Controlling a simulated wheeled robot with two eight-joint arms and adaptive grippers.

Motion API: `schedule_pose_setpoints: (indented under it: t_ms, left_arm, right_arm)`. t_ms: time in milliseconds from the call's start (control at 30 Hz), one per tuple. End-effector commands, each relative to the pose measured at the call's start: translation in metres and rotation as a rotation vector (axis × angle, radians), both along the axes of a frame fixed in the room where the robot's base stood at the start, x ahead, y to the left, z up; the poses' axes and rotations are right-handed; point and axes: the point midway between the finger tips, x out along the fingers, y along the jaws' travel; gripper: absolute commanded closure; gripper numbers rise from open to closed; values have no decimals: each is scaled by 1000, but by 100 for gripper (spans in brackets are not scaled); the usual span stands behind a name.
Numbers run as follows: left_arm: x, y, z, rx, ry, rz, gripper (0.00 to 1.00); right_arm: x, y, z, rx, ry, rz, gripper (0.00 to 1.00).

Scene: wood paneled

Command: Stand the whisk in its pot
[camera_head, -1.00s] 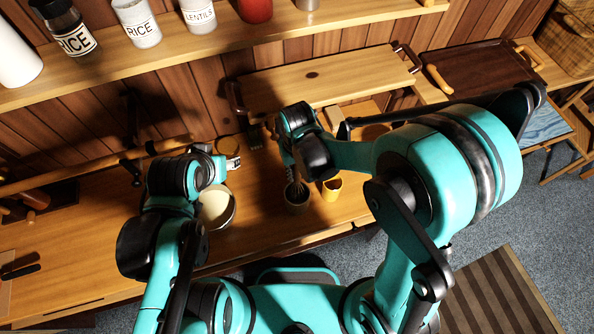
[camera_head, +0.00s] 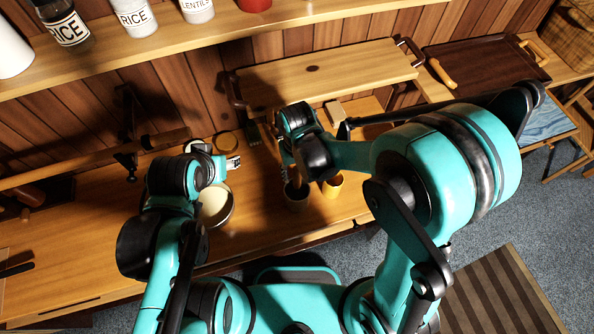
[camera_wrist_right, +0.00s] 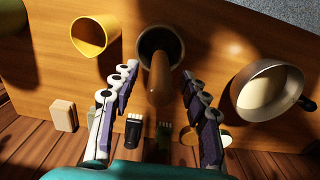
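The pot (camera_wrist_right: 160,44) stands upright on the wooden counter, dark inside. It also shows below my right gripper in the head view (camera_head: 297,199). The whisk's brown handle (camera_wrist_right: 157,80) rises from the pot's mouth towards the right wrist camera; its wire end is hidden. My right gripper (camera_wrist_right: 159,70) is open, with one finger on each side of the handle and a visible gap on both sides. In the head view, my left gripper (camera_head: 230,162) hangs over the counter behind the pan, small, and its fingers are unclear.
A yellow cup (camera_wrist_right: 95,35) stands close beside the pot. A pale-bottomed pan (camera_wrist_right: 268,90) is on the other side. A wooden block (camera_wrist_right: 64,115) and brushes (camera_wrist_right: 133,129) lie towards the panelled wall.

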Motion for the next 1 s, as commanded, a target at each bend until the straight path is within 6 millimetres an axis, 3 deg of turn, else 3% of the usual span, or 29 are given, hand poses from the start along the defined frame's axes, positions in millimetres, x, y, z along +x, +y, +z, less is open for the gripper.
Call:
schedule_pose_setpoints:
  t_ms: [267,700,1000]
  left_arm:
    - [0,0,0,0,0,0,53]
    - [0,0,0,0,0,0,53]
    - [0,0,0,0,0,0,53]
  right_arm:
    - [0,0,18,0,0,0,55]
    - [0,0,103,0,0,0,55]
    - [0,0,120,0,0,0,55]
